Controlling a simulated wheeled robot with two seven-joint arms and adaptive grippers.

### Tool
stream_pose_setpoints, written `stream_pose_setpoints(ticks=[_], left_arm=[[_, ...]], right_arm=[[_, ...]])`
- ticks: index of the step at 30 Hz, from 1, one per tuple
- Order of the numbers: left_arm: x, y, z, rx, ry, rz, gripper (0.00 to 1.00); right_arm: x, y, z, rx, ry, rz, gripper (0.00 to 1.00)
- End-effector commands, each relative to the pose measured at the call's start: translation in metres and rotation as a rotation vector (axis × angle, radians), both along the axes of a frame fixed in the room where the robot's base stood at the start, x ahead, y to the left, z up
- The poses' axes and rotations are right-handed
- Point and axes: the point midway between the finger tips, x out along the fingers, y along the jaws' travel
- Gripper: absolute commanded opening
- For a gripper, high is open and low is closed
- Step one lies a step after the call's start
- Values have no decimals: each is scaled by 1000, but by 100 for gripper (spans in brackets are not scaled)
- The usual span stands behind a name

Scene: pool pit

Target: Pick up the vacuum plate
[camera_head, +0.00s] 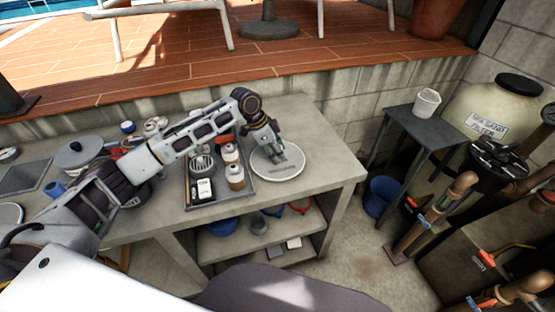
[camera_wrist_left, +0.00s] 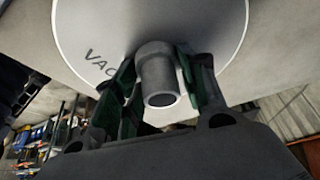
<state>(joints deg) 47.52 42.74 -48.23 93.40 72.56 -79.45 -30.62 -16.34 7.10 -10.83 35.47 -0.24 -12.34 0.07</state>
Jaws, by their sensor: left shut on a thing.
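The vacuum plate (camera_head: 288,171) is a pale round disc with lettering near its front edge. It is over the right part of the grey workbench, beside the tray; I cannot tell whether it rests on the top or is slightly above it. In the left wrist view the plate (camera_wrist_left: 215,28) fills the upper middle, with part of its lettering and a short grey pipe stub (camera_wrist_left: 158,75) showing. My left gripper (camera_head: 276,154) is over the plate, and its green-black fingers are shut on the stub, one on each side. My right gripper is not in view.
A dark tray (camera_head: 214,204) with bottles and a basket stands just left of the plate. A lidded pot (camera_head: 80,152) is farther left. The bench's right end (camera_head: 325,165) is clear. A side table (camera_head: 420,124) with a white cup, a blue bucket (camera_head: 381,196) and pipes stand right.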

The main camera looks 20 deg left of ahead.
Motion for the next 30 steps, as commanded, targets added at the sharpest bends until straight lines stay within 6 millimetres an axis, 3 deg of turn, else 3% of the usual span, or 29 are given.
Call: stream_pose_setpoints(ticks=[8, 14, 30], left_arm=[[0, 0, 3, -1, -1, 0, 12], [1, 0, 16, -1, -2, 0, 12], [1, 0, 89, -1, -2, -1, 12]], right_arm=[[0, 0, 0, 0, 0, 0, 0], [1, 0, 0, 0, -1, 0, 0], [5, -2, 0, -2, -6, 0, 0]])
